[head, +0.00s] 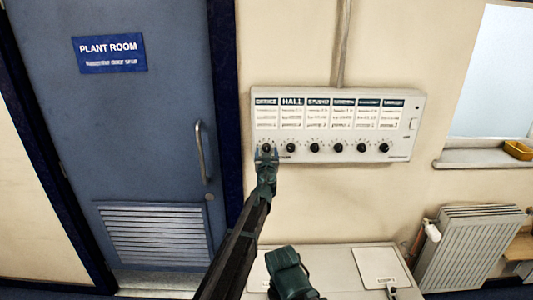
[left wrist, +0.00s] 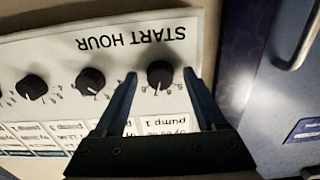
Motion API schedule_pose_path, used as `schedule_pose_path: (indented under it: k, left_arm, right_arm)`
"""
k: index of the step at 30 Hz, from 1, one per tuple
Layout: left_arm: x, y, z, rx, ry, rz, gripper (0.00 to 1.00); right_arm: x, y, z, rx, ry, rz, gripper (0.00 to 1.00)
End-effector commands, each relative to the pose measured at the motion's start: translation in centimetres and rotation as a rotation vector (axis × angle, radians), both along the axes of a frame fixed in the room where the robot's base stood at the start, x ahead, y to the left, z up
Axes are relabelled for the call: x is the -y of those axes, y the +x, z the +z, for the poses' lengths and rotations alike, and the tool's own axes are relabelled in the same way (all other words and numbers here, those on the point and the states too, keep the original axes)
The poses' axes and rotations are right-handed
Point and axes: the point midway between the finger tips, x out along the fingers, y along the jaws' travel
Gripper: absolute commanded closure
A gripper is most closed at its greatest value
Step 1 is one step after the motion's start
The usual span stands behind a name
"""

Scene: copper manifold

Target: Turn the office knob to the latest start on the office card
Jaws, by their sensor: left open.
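The office knob (head: 266,147) is black and sits at the far left of the knob row on a white wall panel. The office card (head: 266,115) is above it, its lines too blurred to read. My left gripper (head: 266,152) is at this knob. In the left wrist view, which is upside down, its open fingers stand on either side of the office knob (left wrist: 160,74), with a visible gap; contact is not clear. The gripper hides part of the card there. A dark teal part of my right arm (head: 289,274) shows at the bottom; its fingers cannot be made out.
Several other knobs, including the hall knob (head: 291,148), run rightward along the panel (head: 330,91). A blue plant room door (head: 145,160) is left. A pale cabinet top (head: 340,262) lies below, and a radiator (head: 468,250) stands at right.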

Motion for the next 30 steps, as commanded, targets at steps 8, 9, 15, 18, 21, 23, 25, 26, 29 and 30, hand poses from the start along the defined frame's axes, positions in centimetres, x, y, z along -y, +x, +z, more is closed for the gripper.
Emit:
schedule_pose_path:
  k: [8, 9, 15, 18, 21, 23, 25, 26, 29, 30]
  left_arm:
    - [-0.01, -0.05, 0.00, 0.000, 0.000, 0.000, 0.42]
    - [-0.01, -0.05, 0.00, 0.000, 0.000, 0.000, 0.49]
    - [0.00, -0.06, 0.00, 0.000, 0.000, 0.000, 0.85]
    - [0.00, -0.06, 0.00, 0.000, 0.000, 0.000, 1.00]
    - [0.00, -0.06, 0.00, 0.000, 0.000, 0.000, 1.00]
    - [0.00, -0.06, 0.00, 0.000, 0.004, 0.000, 1.00]
    - [0.00, -0.07, 0.00, 0.000, 0.014, 0.000, 1.00]
    - [0.00, -0.06, 0.00, 0.000, 0.021, 0.000, 1.00]
    - [-0.02, -0.07, 0.00, 0.000, 0.060, 0.000, 1.00]
    - [-0.02, -0.07, 0.00, 0.000, 0.082, 0.000, 1.00]
  right_arm:
    - [0.00, 0.00, 0.00, 0.000, 0.000, 0.000, 0.50]
    - [0.00, 0.00, 0.00, 0.000, 0.000, 0.000, 0.50]
    - [0.00, 0.00, 0.00, 0.000, 0.000, 0.000, 0.50]
    - [0.00, 0.00, 0.00, 0.000, 0.000, 0.000, 0.50]
    - [0.00, 0.00, 0.00, 0.000, 0.000, 0.000, 0.50]
    - [0.00, 0.00, 0.00, 0.000, 0.000, 0.000, 0.50]
    - [0.00, 0.00, 0.00, 0.000, 0.000, 0.000, 0.50]
    - [0.00, 0.00, 0.00, 0.000, 0.000, 0.000, 0.50]
    - [0.00, 0.00, 0.00, 0.000, 0.000, 0.000, 0.50]
    - [0.00, 0.00, 0.00, 0.000, 0.000, 0.000, 0.50]
